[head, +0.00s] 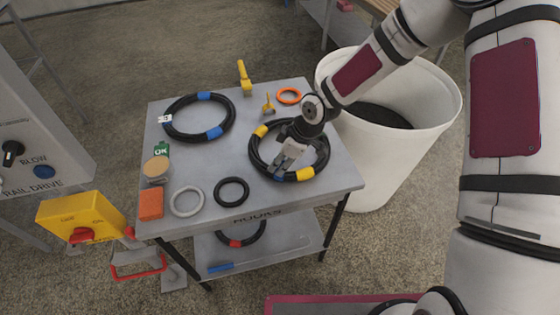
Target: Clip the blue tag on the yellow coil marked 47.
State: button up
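A black coil with yellow bands (323,160) lies on the right half of the grey table. My gripper (281,171) is over this coil, pointing down at its left inner side, and hides part of it. I cannot tell whether its fingers touch the coil or are open. No number 47 is readable on the coil. I cannot make out a blue tag. A green tag marked OK (162,150) is at the table's left edge.
A blue-banded black coil (170,103) with a white label lies back left on the table (240,200). Grey and black rings (187,201), an orange block (151,204) and a yellow upright tool (244,76) are also there. A white bin (385,165) stands close right.

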jog(key=v, duration=1.2)
jog(key=s+d+r+m+t+h, duration=0.1)
jog(key=s+d+r+m+h, duration=0.7)
jog(key=d+r, duration=0.5)
jog(key=s+d+r+m+t+y, duration=0.1)
jog(key=s+r+m, duration=0.2)
jog(key=s+r, duration=0.2)
jog(key=s+d+r+m+t+y, duration=0.1)
jog(key=s+r+m, duration=0.3)
jog(key=s, duration=0.6)
notch_tip(320, 180, up, 2)
jog(key=shift+s+d+r+t+y, duration=0.15)
jog(key=shift+s+d+t+y, duration=0.15)
jog(key=shift+t+y, duration=0.35)
